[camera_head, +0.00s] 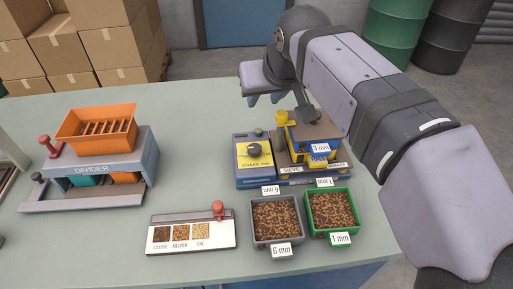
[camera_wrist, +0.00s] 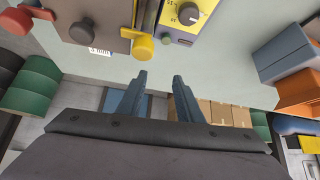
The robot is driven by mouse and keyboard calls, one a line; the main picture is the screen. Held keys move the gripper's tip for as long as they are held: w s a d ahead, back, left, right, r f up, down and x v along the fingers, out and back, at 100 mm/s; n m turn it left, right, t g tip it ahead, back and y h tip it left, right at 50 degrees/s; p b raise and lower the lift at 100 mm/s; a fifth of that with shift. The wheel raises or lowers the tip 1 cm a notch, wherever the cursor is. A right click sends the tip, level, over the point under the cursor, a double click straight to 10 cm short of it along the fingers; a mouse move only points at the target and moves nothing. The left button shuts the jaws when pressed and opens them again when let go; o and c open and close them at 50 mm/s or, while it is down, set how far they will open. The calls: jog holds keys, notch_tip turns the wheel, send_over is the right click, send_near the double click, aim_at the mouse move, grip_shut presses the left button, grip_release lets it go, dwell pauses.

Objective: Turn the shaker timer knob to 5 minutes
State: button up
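The sieve shaker (camera_head: 258,183) is a blue-grey machine on the table with a yellow timer panel (camera_head: 243,162). The dark round timer knob (camera_head: 254,150) sits on that panel. Its pointer is too small to read. The knob also shows at the top of the wrist view (camera_wrist: 188,14), its dial marks only partly visible. My gripper (camera_head: 265,99) hangs above and behind the shaker, apart from the knob. In the wrist view its two fingers (camera_wrist: 160,80) are spread with nothing between them.
A green button (camera_head: 258,132) and yellow clamp knob (camera_head: 281,117) stand near the panel, beside the sieve stack. Trays of grains, grey (camera_head: 253,236) and green (camera_head: 353,233), stand in front. The divider (camera_head: 144,175) is at left, with a sample board (camera_head: 190,249) between.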

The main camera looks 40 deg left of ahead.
aim_at(255, 147)
jog(key=s+f+n+g, duration=0.1)
jog(key=s, duration=0.2)
jog(key=s+f+n+g+p, duration=0.1)
jog(key=s, duration=0.2)
jog(key=s+f+g+h+p, duration=0.1)
jog(key=s+g, duration=0.1)
jog(key=s, duration=0.2)
jog(key=shift+s+a+f+n, duration=0.1)
jog(key=shift+a+f+n, duration=0.15)
jog(key=shift+f+n, duration=0.15)
jog(key=w+d+r+t, duration=0.1)
jog(key=w+d+r, duration=0.1)
jog(key=w+d, duration=0.25)
jog(key=shift+h, duration=0.5)
jog(key=shift+s+d+x, duration=0.1)
jog(key=shift+x, duration=1.75)
jog(key=shift+s+d+x, duration=0.15)
jog(key=shift+x, duration=1.75)
jog(key=shift+f, duration=0.1)
jog(key=c, duration=0.7)
